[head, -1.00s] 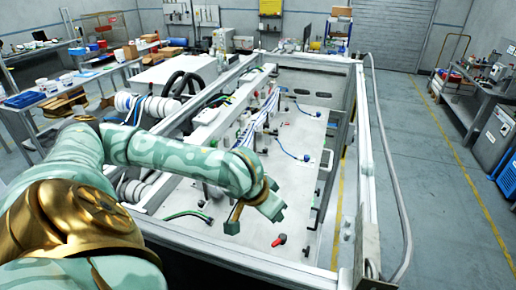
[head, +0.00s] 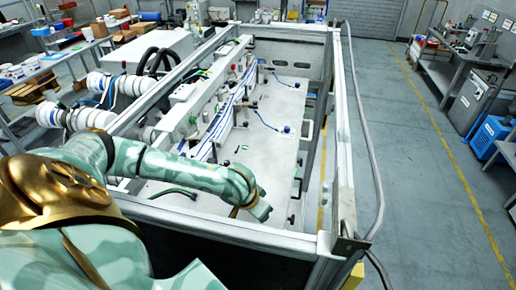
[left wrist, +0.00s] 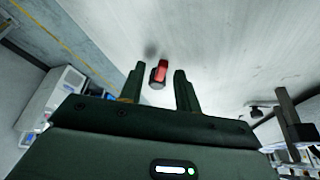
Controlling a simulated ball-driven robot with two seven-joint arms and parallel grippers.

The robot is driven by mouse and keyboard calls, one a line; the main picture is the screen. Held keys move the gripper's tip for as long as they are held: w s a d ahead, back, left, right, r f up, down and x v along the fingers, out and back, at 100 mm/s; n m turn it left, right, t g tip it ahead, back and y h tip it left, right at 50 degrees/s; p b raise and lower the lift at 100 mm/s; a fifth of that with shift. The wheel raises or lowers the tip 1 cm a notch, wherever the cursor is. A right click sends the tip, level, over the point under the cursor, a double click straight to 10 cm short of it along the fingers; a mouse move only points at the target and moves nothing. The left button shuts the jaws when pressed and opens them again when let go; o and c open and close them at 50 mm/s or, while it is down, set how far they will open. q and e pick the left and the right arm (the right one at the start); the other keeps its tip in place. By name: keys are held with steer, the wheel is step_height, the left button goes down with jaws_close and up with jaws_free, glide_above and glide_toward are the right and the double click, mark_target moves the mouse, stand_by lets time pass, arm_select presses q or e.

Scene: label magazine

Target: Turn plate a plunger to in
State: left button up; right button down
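The plunger (left wrist: 160,72) has a red body and a dark end and stands out from a pale plate (left wrist: 225,45) in the left wrist view. My left gripper (left wrist: 159,82) is open, with one dark green finger on each side of the plunger and a gap visible on both sides. Whether the fingertips reach as deep as the plunger is hard to tell. In the head view my left gripper (head: 262,211) is low over the near end of the pale plate (head: 262,160); the red plunger is hidden there. My right gripper is not in view.
Blue cables (head: 235,100) and a green hose (head: 172,192) lie on the left side. Open floor (head: 410,170) is to the right.

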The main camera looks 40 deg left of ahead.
arm_select(q)
steer(key=shift+a, duration=0.1)
jaws_close()
steer(key=shift+a, duration=0.1)
